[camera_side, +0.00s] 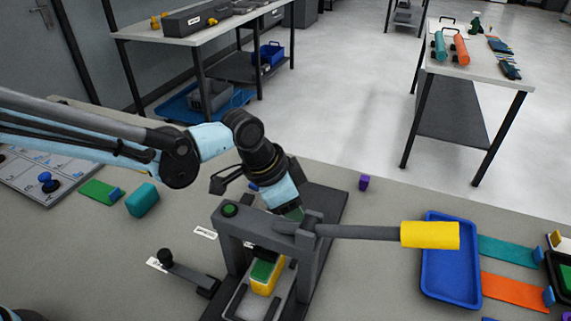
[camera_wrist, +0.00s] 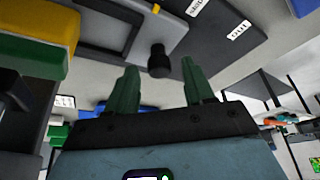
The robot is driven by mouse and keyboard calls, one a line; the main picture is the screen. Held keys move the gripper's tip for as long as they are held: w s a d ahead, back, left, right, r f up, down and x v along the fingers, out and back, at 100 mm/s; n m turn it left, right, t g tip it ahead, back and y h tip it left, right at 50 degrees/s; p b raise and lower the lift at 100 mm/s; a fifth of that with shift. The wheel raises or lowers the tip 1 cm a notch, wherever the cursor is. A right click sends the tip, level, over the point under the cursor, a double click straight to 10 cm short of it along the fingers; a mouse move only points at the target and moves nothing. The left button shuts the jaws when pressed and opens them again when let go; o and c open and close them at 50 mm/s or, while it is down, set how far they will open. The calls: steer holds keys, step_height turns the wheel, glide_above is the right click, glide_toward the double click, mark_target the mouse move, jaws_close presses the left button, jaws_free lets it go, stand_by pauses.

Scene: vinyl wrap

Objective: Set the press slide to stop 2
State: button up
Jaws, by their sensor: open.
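The press (camera_side: 228,226) is a grey frame with a green button, standing on a dark base plate. A long lever with a yellow handle (camera_side: 430,235) reaches right from it. Under the frame, a grey slide tray (camera_side: 252,303) carries a yellow block with a green top (camera_side: 264,274). My gripper (camera_side: 293,213) is pointed down behind the frame, which partly hides its fingers. In the wrist view, the two green fingers (camera_wrist: 160,88) are apart with nothing between them. A black knob (camera_wrist: 159,60) on a grey plate shows beyond the gap, apart from the fingers.
A black-knobbed arm (camera_side: 180,268) stands left of the press. White labels (camera_wrist: 238,30) lie on the dark base. A blue tray (camera_side: 449,291) is right, below the handle. A teal block (camera_side: 142,200) and a purple block (camera_side: 364,182) lie on the bench.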

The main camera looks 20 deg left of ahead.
steer(key=v, duration=1.2)
steer(key=s+a+n+t+y, duration=0.1)
steer(key=s+a+n, duration=0.2)
steer(key=a, duration=0.5)
steer(key=s+a+f+n+t+y, duration=0.1)
steer(key=s+a+n+t, duration=0.1)
steer(key=a, duration=0.6)
steer(key=s+a+f+n+t+y, duration=0.1)
steer(key=s+a+n, duration=0.3)
steer(key=a, duration=0.5)
steer(key=shift+n+y, duration=0.3)
steer(key=shift+n, duration=0.3)
steer(key=shift+f, duration=0.15)
steer(key=shift+c, duration=0.2)
